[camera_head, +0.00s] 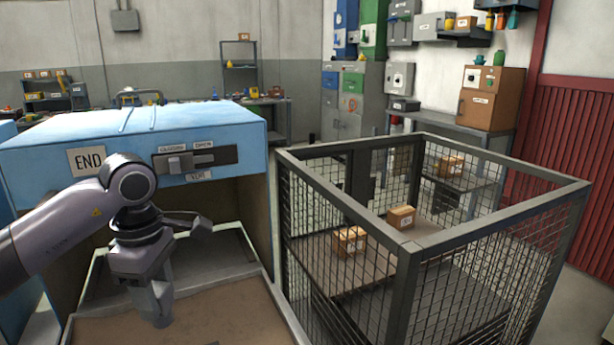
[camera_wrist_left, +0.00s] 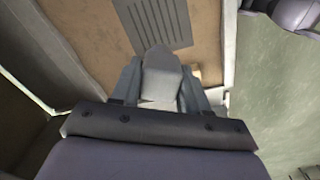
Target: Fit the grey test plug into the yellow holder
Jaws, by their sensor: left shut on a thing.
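My left gripper (camera_head: 155,303) hangs fingers down over the brown-floored tray (camera_head: 215,318) in front of the blue machine. In the left wrist view the gripper (camera_wrist_left: 158,88) is shut on a light grey block, which looks like the grey test plug (camera_wrist_left: 161,74). The block sits between the two fingers, above the brown surface. In the head view the plug cannot be told apart from the fingers. I cannot make out a yellow holder in either view.
The blue machine (camera_head: 60,150) has an END sign (camera_head: 87,160) and a slider panel (camera_head: 195,160) above its opening. A wire mesh cage (camera_head: 430,260) with several small boxes stands to the right. In the wrist view, a slotted grey strip (camera_wrist_left: 155,22) lies beyond the plug.

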